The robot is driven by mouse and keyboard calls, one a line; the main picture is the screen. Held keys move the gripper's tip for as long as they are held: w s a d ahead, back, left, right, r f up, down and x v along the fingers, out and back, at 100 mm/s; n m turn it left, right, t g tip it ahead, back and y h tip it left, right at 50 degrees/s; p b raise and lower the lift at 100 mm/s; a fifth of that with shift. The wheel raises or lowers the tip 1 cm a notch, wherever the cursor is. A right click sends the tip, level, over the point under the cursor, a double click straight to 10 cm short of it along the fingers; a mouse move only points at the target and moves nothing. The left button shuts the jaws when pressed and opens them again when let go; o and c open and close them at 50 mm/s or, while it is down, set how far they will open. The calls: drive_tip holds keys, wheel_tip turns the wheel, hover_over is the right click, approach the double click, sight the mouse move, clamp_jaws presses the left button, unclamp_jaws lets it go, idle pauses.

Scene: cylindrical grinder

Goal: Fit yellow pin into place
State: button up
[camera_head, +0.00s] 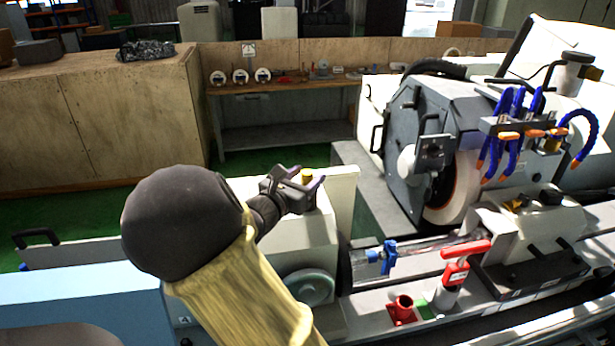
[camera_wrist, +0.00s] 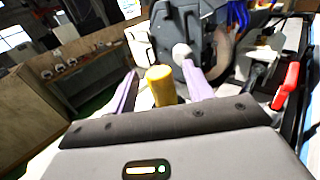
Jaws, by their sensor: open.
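The yellow pin (camera_head: 307,175) stands upright on top of the pale machine housing (camera_head: 343,190), left of the grinding wheel. It also shows in the wrist view (camera_wrist: 161,86), between the two purple fingers. My gripper (camera_head: 304,183) is at the pin, with its fingers open on either side of it. In the wrist view my gripper (camera_wrist: 160,88) shows a gap between the pin and each finger. The lower end of the pin is hidden behind my gripper, so I cannot tell whether it sits in a hole.
A red-handled tool stands in a holder (camera_head: 455,274) at the front right, near a red socket (camera_head: 402,309). A blue clamp (camera_head: 388,256) is on the machine bed. The grinding wheel (camera_head: 454,188) and blue hoses (camera_head: 514,118) stand right. A wooden bench (camera_head: 290,85) is behind.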

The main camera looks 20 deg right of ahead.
drive_tip(key=b+v, duration=0.2)
drive_tip(key=v, duration=0.9)
drive_tip(key=shift+b, duration=0.3)
